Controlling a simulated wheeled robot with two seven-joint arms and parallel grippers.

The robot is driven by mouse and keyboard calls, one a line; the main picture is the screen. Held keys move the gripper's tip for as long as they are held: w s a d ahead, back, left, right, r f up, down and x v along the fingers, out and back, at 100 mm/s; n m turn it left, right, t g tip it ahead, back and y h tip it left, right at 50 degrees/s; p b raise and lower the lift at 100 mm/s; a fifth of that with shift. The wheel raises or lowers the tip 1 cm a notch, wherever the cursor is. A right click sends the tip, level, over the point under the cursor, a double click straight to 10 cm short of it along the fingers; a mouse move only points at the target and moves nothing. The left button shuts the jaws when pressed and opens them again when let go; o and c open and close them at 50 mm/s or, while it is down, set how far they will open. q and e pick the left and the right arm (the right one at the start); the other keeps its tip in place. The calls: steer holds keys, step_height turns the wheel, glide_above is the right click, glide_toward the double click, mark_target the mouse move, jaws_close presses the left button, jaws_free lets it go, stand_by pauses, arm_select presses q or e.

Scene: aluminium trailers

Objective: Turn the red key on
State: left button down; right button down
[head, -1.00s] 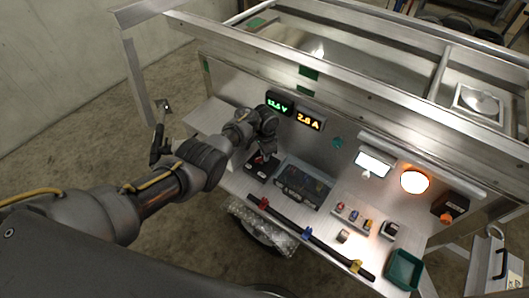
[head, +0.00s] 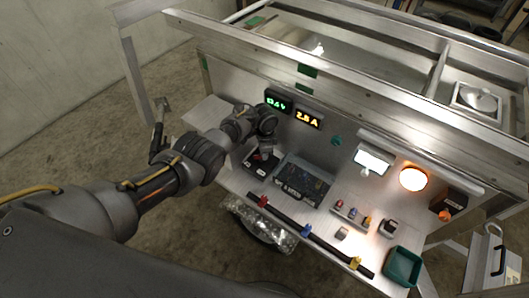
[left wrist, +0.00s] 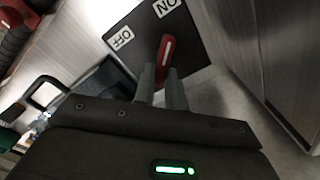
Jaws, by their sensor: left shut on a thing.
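The red key (left wrist: 166,50) stands on a black switch plate (left wrist: 195,35) with white OFF and ON labels, seen in the left wrist view. My left gripper (left wrist: 163,75) is shut on the red key, one finger on each side of it. The key's upper end leans towards the ON side of the plate; its exact turn is hard to tell. In the head view, the left gripper (head: 263,150) is over the black plate (head: 258,168) at the left of the metal panel, and mostly hides the key. My right gripper is not in view.
Green (head: 278,101) and amber (head: 308,119) displays are on the upright panel just above the gripper. A dark case (head: 301,181) lies right of the plate. A lit orange lamp (head: 413,179) and a green bin (head: 403,266) are further right.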

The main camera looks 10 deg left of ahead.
arm_select(q)
steer(key=c, duration=1.4)
jaws_free()
steer(key=shift+c, duration=0.2)
step_height(320, 180, up, 11)
steer(key=p, duration=0.3)
steer(key=shift+p, duration=0.35)
steer(key=shift+f, duration=0.1)
